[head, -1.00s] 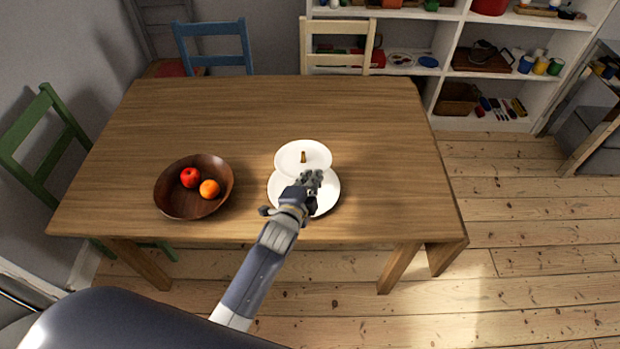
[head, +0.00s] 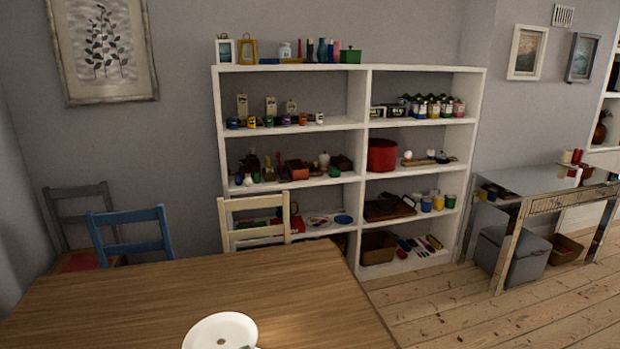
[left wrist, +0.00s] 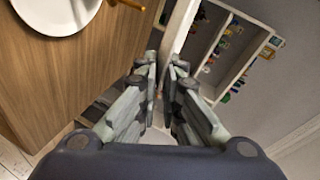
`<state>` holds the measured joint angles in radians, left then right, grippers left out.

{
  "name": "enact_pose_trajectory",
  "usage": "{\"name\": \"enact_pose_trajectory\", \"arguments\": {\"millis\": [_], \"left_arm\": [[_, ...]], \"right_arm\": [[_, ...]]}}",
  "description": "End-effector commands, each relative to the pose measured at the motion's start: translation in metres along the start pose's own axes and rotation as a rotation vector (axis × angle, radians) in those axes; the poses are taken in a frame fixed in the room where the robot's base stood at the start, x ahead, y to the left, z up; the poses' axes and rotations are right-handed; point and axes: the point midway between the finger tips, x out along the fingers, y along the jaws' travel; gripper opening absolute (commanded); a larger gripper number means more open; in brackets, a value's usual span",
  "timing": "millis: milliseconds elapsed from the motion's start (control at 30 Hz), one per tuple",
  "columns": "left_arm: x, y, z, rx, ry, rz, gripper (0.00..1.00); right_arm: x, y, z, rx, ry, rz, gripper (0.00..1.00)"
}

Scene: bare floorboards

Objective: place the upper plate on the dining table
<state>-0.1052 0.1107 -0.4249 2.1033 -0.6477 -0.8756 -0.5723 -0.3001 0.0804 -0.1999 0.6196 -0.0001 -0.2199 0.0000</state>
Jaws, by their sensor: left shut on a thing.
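My right gripper is not in view.
The visible far part of the tabletop is bare. A blue chair (head: 128,232) and a cream chair (head: 254,219) stand behind it. A white shelf (head: 364,70) full of small items is at the wall. Bare floor (head: 460,305) lies to the right.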

Motion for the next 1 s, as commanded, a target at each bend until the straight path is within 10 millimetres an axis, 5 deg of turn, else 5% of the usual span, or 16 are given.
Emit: {"name": "enact_pose_trajectory", "arguments": {"millis": [300, 500, 800, 1000], "left_arm": [[-0.082, -0.027, 0.024, -0.078, -0.228, -0.083, 0.0], [-0.116, -0.036, 0.04, -0.112, -0.333, -0.113, 0.0], [-0.127, -0.039, 0.047, -0.12, -0.37, -0.123, 0.0], [-0.104, -0.035, 0.035, -0.095, -0.307, -0.1, 0.0]], "right_arm": [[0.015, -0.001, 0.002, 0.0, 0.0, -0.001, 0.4], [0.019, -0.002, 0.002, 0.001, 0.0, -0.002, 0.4], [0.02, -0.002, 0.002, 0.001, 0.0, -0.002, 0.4], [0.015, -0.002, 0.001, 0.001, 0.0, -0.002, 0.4]]}}
